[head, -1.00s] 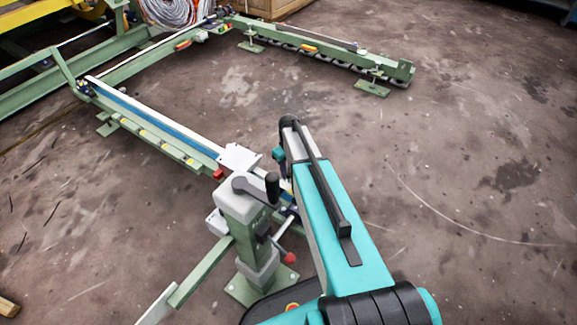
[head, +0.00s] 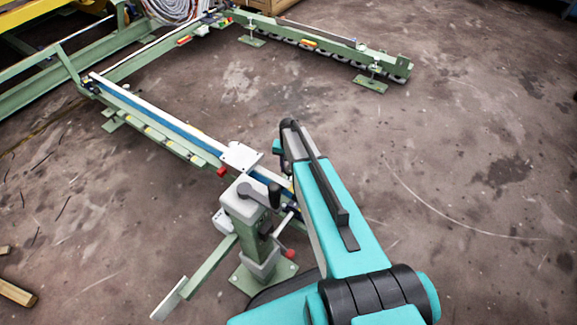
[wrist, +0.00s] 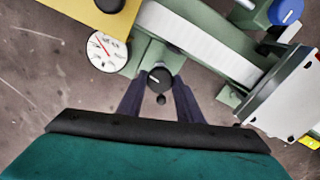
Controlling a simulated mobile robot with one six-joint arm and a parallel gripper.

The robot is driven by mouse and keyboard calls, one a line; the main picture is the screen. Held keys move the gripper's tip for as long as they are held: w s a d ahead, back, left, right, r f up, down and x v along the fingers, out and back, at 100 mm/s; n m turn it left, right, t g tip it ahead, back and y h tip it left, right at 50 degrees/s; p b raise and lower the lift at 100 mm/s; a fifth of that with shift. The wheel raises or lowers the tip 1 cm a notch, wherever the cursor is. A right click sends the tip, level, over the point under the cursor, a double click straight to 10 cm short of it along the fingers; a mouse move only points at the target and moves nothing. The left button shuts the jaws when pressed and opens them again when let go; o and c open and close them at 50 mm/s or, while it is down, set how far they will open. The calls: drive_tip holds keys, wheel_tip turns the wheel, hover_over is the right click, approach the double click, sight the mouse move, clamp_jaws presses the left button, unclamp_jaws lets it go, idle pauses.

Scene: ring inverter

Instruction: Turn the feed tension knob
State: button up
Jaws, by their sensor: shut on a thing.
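A small black knob (wrist: 158,78) with a white pointer mark sits on a green bracket near the middle of the wrist view. My gripper (wrist: 158,88) reaches up from the bottom of that view, its two dark fingers on either side of the knob and shut on it. A round white dial gauge (wrist: 107,50) with a red needle is just left of the knob. In the head view my teal arm hides my gripper and the knob.
A green post with a black crank handle (head: 262,192) and a red-tipped lever (head: 290,254) stands left of my arm. A green rail frame (head: 160,120) runs to the back. A blue knob (wrist: 286,11) is at upper right. Open floor (head: 470,160) lies to the right.

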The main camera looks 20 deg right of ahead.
drive_tip(key=m, duration=0.1)
drive_tip(key=m+p, duration=0.1)
drive_tip(key=m, duration=0.1)
drive_tip(key=shift+s+m+p, duration=0.25)
drive_tip(key=shift+m+p, duration=0.05)
drive_tip(key=shift+m, duration=0.1)
drive_tip(key=m+p, duration=0.1)
drive_tip(key=m, duration=0.2)
drive_tip(key=shift+m, duration=0.3)
drive_tip(key=m+p, duration=0.1)
drive_tip(key=m, duration=0.5)
drive_tip(key=shift+s+d+f+p, duration=0.1)
drive_tip(key=shift+d+p, duration=0.05)
drive_tip(key=shift+p, duration=0.25)
drive_tip(key=o, duration=1)
drive_tip(key=shift+o, duration=0.2)
drive_tip(key=shift+w, duration=0.2)
